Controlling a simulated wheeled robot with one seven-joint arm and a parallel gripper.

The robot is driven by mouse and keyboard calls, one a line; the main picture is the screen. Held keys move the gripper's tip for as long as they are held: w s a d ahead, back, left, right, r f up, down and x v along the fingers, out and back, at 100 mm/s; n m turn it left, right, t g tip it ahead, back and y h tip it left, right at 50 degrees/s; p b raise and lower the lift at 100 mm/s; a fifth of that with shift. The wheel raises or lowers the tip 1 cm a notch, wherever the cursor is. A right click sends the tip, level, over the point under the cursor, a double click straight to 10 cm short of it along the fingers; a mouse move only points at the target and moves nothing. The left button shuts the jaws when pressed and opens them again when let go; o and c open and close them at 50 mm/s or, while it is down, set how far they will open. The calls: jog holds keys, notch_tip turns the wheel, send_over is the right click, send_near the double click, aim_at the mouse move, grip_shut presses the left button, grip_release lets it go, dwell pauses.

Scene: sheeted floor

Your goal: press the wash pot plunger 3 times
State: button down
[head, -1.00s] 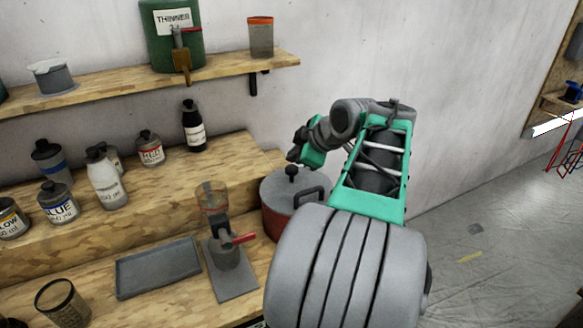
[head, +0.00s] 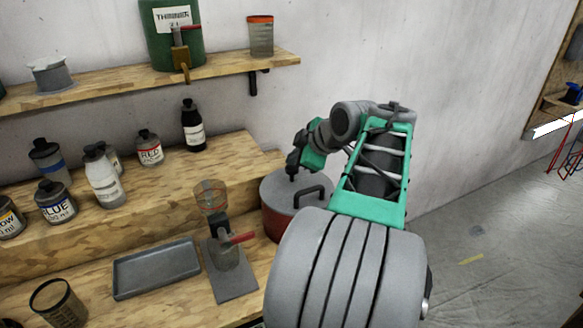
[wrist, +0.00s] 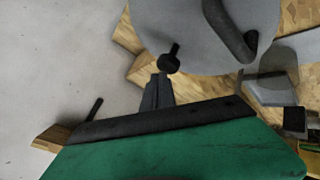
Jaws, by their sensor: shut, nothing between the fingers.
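The wash pot (head: 276,222) is a red pot with a grey lid and a black loop handle (head: 310,196). It stands at the right end of the bench, partly hidden by my arm in the head view. Its plunger is a black knob on a thin stem; the knob (wrist: 168,63) shows in the wrist view over the grey lid (wrist: 190,25). My gripper (head: 292,166) is shut and empty, above the lid on the plunger side. In the wrist view its fingertips (wrist: 160,77) are close to the knob. I cannot tell whether they touch it.
A cup stand with a red lever (head: 238,239) is left of the pot, beside a grey tray (head: 157,268). Several bottles stand on the raised step behind. A shelf (head: 215,75) holds a green thinner can (head: 160,45). The floor at right is mostly clear.

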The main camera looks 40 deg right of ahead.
aim_at(294, 168)
jog(key=shift+f+b, duration=1)
jog(key=shift+f, duration=0.15)
dwell(0.6)
jog(key=shift+r, duration=0.15)
jog(key=shift+r+p, duration=1)
jog(key=shift+r, duration=0.5)
notch_tip(294, 168, up, 5)
jog(key=p, duration=0.3)
jog(key=shift+r+p, duration=0.1)
jog(key=shift+p, duration=0.25)
dwell(1.7)
